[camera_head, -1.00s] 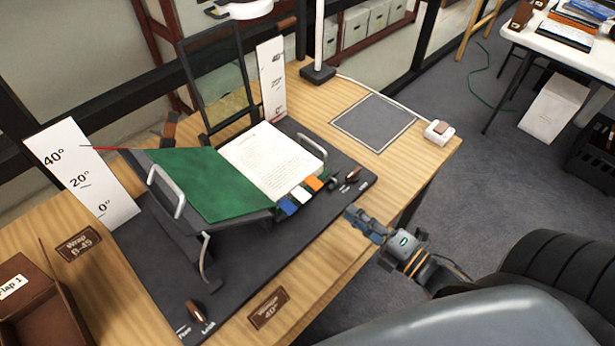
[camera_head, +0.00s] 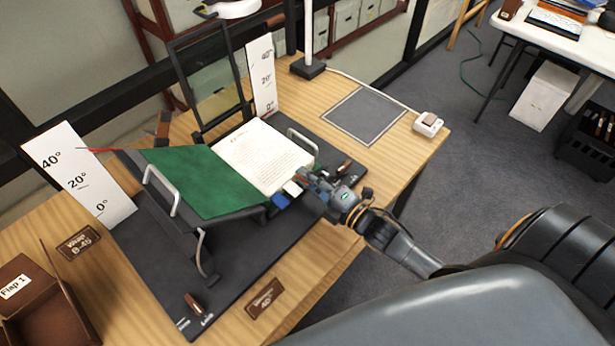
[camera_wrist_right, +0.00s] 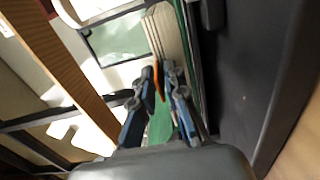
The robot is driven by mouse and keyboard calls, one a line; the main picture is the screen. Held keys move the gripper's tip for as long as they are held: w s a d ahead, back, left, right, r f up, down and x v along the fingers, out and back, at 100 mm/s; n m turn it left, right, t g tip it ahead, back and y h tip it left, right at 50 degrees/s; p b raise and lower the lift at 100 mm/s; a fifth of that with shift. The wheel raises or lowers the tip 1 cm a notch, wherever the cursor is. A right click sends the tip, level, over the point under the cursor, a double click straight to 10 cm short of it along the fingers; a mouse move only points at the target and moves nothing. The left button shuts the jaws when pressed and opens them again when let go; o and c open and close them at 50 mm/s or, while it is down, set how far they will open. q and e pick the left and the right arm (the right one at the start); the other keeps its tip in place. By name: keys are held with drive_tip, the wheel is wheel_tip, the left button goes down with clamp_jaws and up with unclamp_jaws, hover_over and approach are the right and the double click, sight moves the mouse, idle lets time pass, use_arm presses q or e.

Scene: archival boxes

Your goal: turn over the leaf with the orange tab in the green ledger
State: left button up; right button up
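The green ledger (camera_head: 205,182) lies open on a dark cradle, its green cover on the left and the printed leaves (camera_head: 262,158) on the right. Tabs stick out from the front edge of the leaves; a blue tab (camera_head: 280,201) and a white tab (camera_head: 293,188) show. My right gripper (camera_head: 308,178) is at these tabs and hides the orange one in the head view. In the right wrist view the orange tab (camera_wrist_right: 158,82) shows between the closely spaced fingertips (camera_wrist_right: 162,75); whether they press on it is unclear. My left gripper is out of view.
Wire holders (camera_head: 160,190) stand at both sides of the ledger. Angle scale boards (camera_head: 80,175) stand at the left and back. A brown box (camera_head: 30,305) is at the front left. A grey square (camera_head: 363,116) at the back right is bare.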

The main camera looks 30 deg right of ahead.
drive_tip(key=shift+c, duration=1.2)
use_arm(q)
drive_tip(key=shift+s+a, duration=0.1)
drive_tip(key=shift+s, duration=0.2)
use_arm(e)
clamp_jaws()
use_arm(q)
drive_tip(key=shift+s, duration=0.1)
use_arm(e)
drive_tip(key=shift+r, duration=0.1)
